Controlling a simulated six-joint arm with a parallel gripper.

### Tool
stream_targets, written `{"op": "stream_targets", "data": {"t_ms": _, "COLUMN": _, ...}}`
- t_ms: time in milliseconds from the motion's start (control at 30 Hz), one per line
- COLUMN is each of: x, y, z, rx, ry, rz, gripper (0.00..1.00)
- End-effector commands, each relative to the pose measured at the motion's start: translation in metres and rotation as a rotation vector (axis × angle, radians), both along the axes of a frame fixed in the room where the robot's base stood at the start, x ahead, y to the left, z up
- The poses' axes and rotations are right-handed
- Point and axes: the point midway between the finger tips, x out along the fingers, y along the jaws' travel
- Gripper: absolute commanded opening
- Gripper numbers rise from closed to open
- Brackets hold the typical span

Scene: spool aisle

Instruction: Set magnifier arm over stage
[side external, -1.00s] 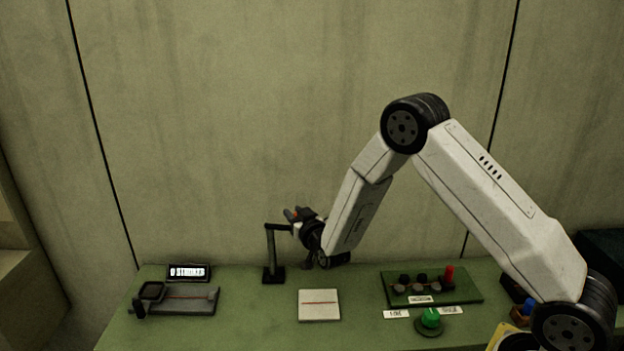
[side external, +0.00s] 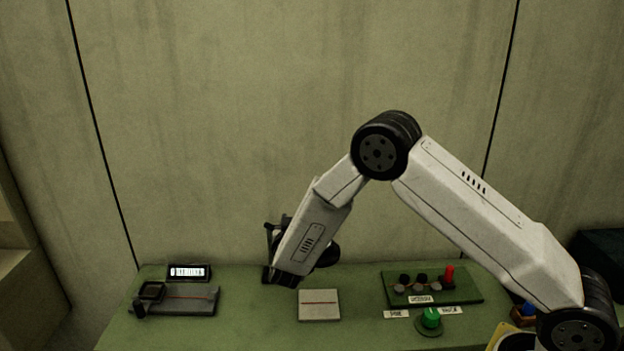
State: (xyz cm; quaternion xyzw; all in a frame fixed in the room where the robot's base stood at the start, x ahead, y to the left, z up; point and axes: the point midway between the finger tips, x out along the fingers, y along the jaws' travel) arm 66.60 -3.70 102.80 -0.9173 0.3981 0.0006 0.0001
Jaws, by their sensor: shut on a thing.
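The magnifier arm (side external: 269,246) is a thin dark post on a small black base, left of the stage, with a short bar near its top. The stage (side external: 319,312) is a pale square plate with a red line, lying flat on the bench. My gripper (side external: 286,220) is mostly hidden behind my forearm, only a dark part showing beside the top of the post. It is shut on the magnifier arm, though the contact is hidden. A dark rounded part shows right of my forearm, behind the stage; I cannot tell whether it is the lens or my wrist.
A dark fixture (side external: 190,299) with a red line and a small lit display (side external: 189,272) stand at the left. A green board (side external: 465,293) with several knobs and a red post, and a green button (side external: 431,318), are at the right. The bench front left of the stage is clear.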

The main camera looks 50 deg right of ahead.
Motion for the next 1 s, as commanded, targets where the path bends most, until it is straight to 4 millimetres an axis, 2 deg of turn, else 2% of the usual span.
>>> {"op": "stream_targets", "data": {"t_ms": 533, "x": 0.0001, "y": 0.002, "z": 0.0013, "rx": -0.003, "ry": -0.004, "rz": -0.028, "gripper": 0.0}}
{"op": "stream_targets", "data": {"t_ms": 567, "x": 0.0001, "y": 0.002, "z": 0.0013, "rx": -0.003, "ry": -0.004, "rz": -0.027, "gripper": 0.34}}
{"op": "stream_targets", "data": {"t_ms": 600, "x": 0.0001, "y": 0.002, "z": 0.0013, "rx": -0.002, "ry": -0.003, "rz": -0.027, "gripper": 0.46}}
{"op": "stream_targets", "data": {"t_ms": 1000, "x": -0.0015, "y": 0.0038, "z": 0.0005, "rx": -0.001, "ry": -0.002, "rz": -0.026, "gripper": 0.46}}
